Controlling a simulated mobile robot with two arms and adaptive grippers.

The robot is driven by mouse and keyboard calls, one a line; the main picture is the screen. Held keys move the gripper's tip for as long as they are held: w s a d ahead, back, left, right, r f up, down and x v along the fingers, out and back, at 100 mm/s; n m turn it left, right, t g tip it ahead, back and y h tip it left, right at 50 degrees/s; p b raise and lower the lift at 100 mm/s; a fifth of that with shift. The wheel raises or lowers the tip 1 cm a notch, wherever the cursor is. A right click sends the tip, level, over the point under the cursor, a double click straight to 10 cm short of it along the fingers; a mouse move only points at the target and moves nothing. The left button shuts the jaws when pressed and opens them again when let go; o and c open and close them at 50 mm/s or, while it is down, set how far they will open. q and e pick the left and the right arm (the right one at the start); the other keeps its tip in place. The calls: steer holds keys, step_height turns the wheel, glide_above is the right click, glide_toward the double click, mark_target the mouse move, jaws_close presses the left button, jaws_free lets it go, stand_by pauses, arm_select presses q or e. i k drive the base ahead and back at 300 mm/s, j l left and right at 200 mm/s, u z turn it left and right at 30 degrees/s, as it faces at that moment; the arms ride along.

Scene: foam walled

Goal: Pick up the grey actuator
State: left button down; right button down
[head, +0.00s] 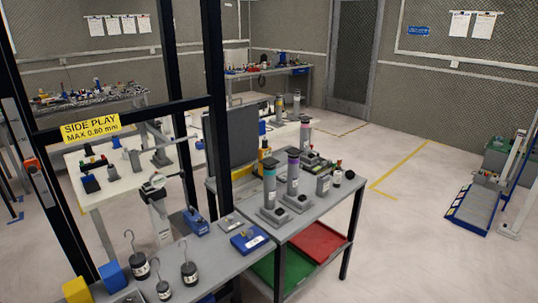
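Several upright grey cylinders on square grey bases could be the actuator; I cannot tell which one is meant. On the near grey table (315,226), one grey cylinder with a teal band (270,188) stands at the front left. A grey cylinder with a purple band (293,172) stands just behind and right of it. A third grey cylinder (305,136) stands farther back, near the table's far edge. Neither of my grippers is in view.
A black post frame with a yellow "SIDE PLAY" label (90,128) crosses the left side. Hooked weights (189,273) stand on the near bench. Red (318,243) and green trays sit on the table's lower shelf. Open floor (400,245) lies to the right.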

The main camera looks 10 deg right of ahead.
mark_target(308, 160)
steer(key=u, duration=0.15)
steer(key=i+l+u, duration=0.2)
steer(key=u, duration=0.2)
steer(key=i+l+u, duration=0.15)
steer(key=l+u, duration=0.65)
steer(key=i+l, duration=0.05)
